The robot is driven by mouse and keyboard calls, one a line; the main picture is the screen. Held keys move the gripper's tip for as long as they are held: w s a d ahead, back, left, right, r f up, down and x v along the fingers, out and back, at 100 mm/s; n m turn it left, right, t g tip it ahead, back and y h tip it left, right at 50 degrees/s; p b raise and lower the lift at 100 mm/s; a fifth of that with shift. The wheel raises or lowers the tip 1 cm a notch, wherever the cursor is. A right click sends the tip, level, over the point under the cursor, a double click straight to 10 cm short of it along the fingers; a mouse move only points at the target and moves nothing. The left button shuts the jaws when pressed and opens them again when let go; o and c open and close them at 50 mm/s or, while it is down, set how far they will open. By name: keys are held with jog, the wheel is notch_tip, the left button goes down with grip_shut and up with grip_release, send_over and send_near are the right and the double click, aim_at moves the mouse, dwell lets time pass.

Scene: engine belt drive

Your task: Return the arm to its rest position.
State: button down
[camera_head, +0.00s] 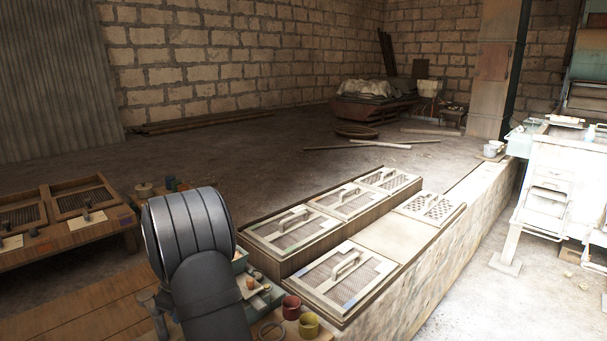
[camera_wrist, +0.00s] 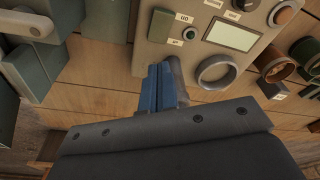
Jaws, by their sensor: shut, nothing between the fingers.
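My gripper (camera_wrist: 167,88) shows in the wrist view with its two blue fingers close together and nothing visible between them.
Round cups (camera_wrist: 275,65) stand to the right on the wooden bench. In the head view a red cup (camera_head: 291,307) and a yellow cup (camera_head: 308,326) stand beside my arm. Lidded mesh frames (camera_head: 347,279) line the low wall.

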dwell(0.4)
notch_tip(320, 180, down, 7)
jog(key=shift+r, duration=0.15)
jog(key=shift+r, duration=0.1)
dwell(0.4)
